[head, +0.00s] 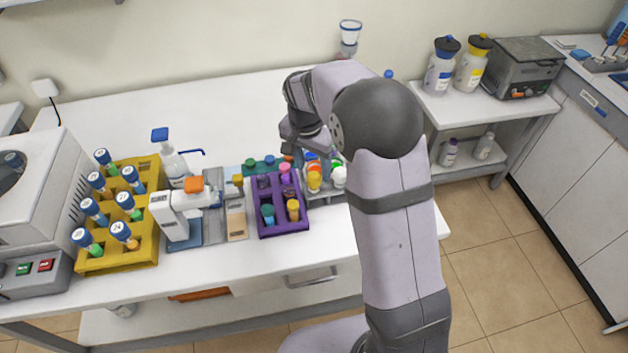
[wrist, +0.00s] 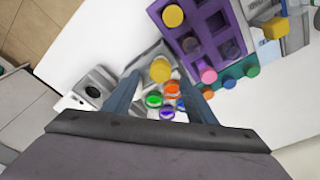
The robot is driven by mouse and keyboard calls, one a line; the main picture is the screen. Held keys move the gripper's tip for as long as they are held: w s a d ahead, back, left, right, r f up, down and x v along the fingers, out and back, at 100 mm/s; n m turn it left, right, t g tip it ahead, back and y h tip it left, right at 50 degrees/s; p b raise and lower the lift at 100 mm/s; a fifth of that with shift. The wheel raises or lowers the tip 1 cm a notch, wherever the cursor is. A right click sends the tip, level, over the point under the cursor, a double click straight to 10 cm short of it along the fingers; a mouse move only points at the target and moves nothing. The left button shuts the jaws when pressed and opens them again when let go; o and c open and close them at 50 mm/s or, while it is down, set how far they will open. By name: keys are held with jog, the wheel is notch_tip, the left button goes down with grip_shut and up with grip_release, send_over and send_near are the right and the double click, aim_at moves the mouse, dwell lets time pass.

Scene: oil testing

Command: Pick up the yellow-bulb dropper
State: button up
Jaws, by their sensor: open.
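A round yellow bulb (wrist: 161,70) shows in the wrist view at the grey rack, between my gripper's fingertips in the picture; its body below is hidden. It also shows in the head view as a yellow top (head: 314,180). A second yellow-orange top (wrist: 172,16) stands in the purple rack and also shows in the head view (head: 293,210). I cannot tell for certain which one is the dropper. My gripper (wrist: 160,82) is open and empty, its fingers apart above the grey rack. In the head view, my arm partly hides that rack.
The purple rack (head: 276,231) holds several coloured tops, close left of the grey rack in the head view. Orange (wrist: 172,89), green (wrist: 154,99) and purple (wrist: 167,113) caps crowd the fingers. A yellow tube rack (head: 145,250) stands farther left.

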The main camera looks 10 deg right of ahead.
aim_at(314, 175)
jog(key=shift+w+d+f+p, duration=0.15)
jog(key=shift+f+p, duration=0.55)
jog(key=shift+f, duration=0.65)
jog(key=shift+w+d+f+p, duration=0.1)
jog(key=shift+f+p, duration=0.55)
jog(key=shift+f, duration=0.7)
jog(key=c, duration=0.7)
